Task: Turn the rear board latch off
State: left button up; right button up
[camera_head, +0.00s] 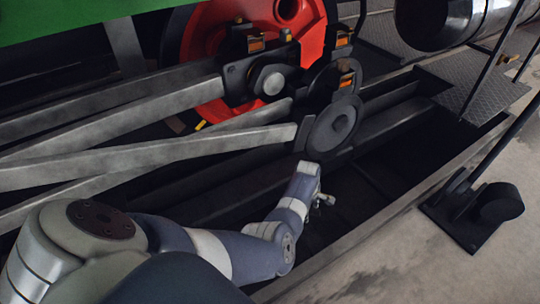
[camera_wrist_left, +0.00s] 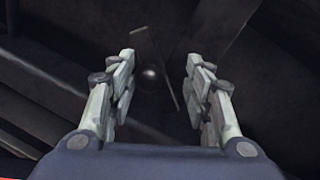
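My left arm reaches in from the left in the head view, and its gripper (camera_head: 325,199) is small and low over the dark pit beside the tram's running gear. In the left wrist view the left gripper (camera_wrist_left: 158,80) is open, its two fingers apart with nothing between them. Past the fingertips, a dark round knob (camera_wrist_left: 151,77) and a thin dark flat bar (camera_wrist_left: 153,50) show in the gap. I cannot tell whether these are the rear board latch. No part is clearly recognisable as the latch in the head view. My right gripper is not in view.
A red wheel (camera_head: 308,42) with grey rods (camera_head: 130,148) stands behind my arm. A round dark buffer disc (camera_head: 334,124) is just above my wrist. The pit's concrete edge (camera_head: 400,205) runs along the right, with a black bollard-like block (camera_head: 497,203) on the floor.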

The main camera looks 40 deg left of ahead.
pick_arm(q)
jog(key=shift+s+m, duration=0.5)
jog(key=shift+m, duration=0.4)
jog(key=shift+s+f+m+h+b, duration=0.15)
jog(key=shift+s+m+h+b, duration=0.25)
jog(key=shift+m, duration=0.4)
jog(key=m+b, duration=0.1)
jog(key=s+m+b, duration=0.1)
jog(key=m, duration=0.1)
jog(key=shift+s+a+h, duration=0.2)
jog(key=shift+s+h, duration=0.1)
jog(key=p+v, duration=1)
jog(key=v, duration=0.2)
jog(key=s+d+r+m+p, duration=0.1)
jog(key=s+m+p, duration=0.2)
jog(key=s+p, duration=0.3)
jog(key=s+d+r+m+y+p, duration=0.1)
jog(key=s+p, duration=0.5)
jog(key=p, duration=0.6)
jog(key=s+d+r+m+t+y+p, duration=0.1)
jog(key=s+d+r+m+p, duration=0.1)
jog(key=s+m+p, duration=0.3)
jog(key=s+p, duration=0.1)
jog(key=p, duration=0.3)
jog(key=shift+s+r+m, duration=0.2)
jog(key=shift+r+m, duration=0.2)
